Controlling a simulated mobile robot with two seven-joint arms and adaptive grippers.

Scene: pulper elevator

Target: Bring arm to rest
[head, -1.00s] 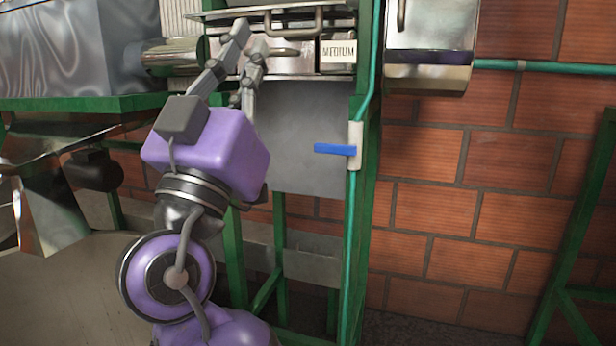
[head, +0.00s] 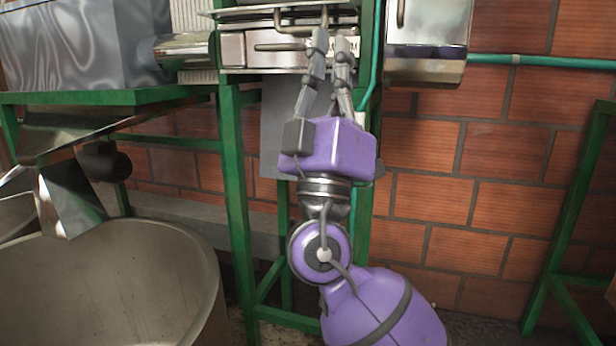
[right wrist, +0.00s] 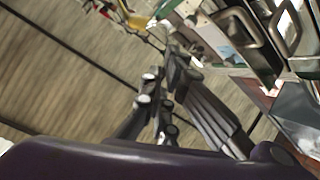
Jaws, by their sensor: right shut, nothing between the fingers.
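My right arm comes up from the bottom of the head view, with purple links and a purple gripper body. My right gripper (head: 331,48) points upward, its grey fingers shut and empty. In the picture its fingertips overlap the front of the metal drawer unit (head: 235,48) and hide part of its label; I cannot tell whether they touch it. The right wrist view shows the same gripper (right wrist: 172,72) with nothing between its fingers. My left arm and gripper are not in view.
A green frame (head: 232,170) carries the drawer unit. A large metal vat (head: 120,285) stands at the lower left. A teal pipe (head: 540,63) runs along the brick wall (head: 455,215). A steel box (head: 428,30) hangs at the upper right.

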